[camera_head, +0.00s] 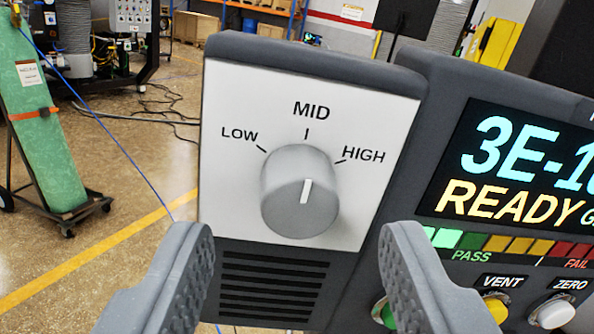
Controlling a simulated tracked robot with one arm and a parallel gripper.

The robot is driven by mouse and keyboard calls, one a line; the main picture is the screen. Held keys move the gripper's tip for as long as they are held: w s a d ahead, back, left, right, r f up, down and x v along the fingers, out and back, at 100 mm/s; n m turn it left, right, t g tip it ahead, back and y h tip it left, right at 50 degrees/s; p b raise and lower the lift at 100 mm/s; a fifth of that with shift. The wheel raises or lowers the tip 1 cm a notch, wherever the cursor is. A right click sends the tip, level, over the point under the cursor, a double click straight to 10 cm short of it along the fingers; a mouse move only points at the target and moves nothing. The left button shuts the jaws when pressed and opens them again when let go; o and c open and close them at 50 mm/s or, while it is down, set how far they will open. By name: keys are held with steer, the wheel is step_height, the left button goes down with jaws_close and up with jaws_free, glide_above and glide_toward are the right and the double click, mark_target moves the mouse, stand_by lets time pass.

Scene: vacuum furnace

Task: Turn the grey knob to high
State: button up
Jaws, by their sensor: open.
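The grey knob (300,192) is on a white dial plate (237,190) marked LOW, MID and HIGH. Its white pointer line points up, toward the MID mark (307,133). The HIGH label (363,154) is up and right of the knob, and the LOW label (239,134) is up and left. My gripper (301,245) is open and empty. One finger is to the lower left of the knob and the other to its lower right, with wide gaps and no contact. The whole knob is visible.
Right of the dial, a display (520,165) reads READY above a PASS/FAIL colour bar. Green, yellow (497,308) and white (553,311) buttons lie below, close to my right finger. A vent grille (265,283) is under the dial. A green cylinder (40,130) stands far left.

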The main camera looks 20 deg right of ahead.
mark_target(299, 200)
steer(key=shift+w+d, duration=0.1)
steer(key=shift+w, duration=0.8)
steer(key=shift+w+d, duration=0.1)
steer(key=shift+w, duration=0.45)
steer(key=c, duration=1)
